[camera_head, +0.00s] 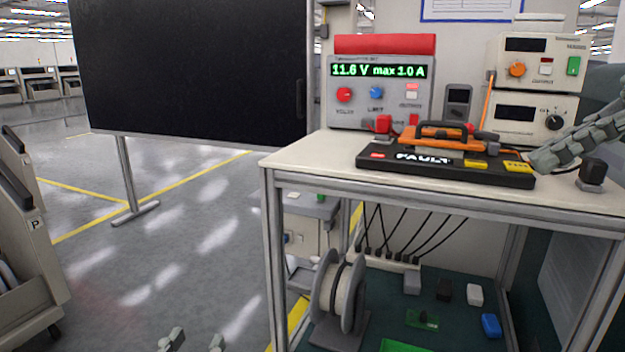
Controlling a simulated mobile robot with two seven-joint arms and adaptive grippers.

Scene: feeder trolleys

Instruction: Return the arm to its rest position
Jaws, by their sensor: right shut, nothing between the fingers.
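My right gripper (543,161) comes in from the right edge, over the right part of the bench top (312,158). Its grey fingers are shut and empty, beside the right end of the black fixture (372,161) marked FAULT. I cannot tell if they touch it. My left gripper (194,346) shows only at the bottom edge, over the floor. Its two fingertips are apart, with nothing visible between them; the rest is cut off.
A power supply (381,112) reading 11.6 V stands behind the fixture. Stacked instruments (527,87) stand at the back right. A small black block (591,172) is near the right gripper. A cable reel (338,293) sits below.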

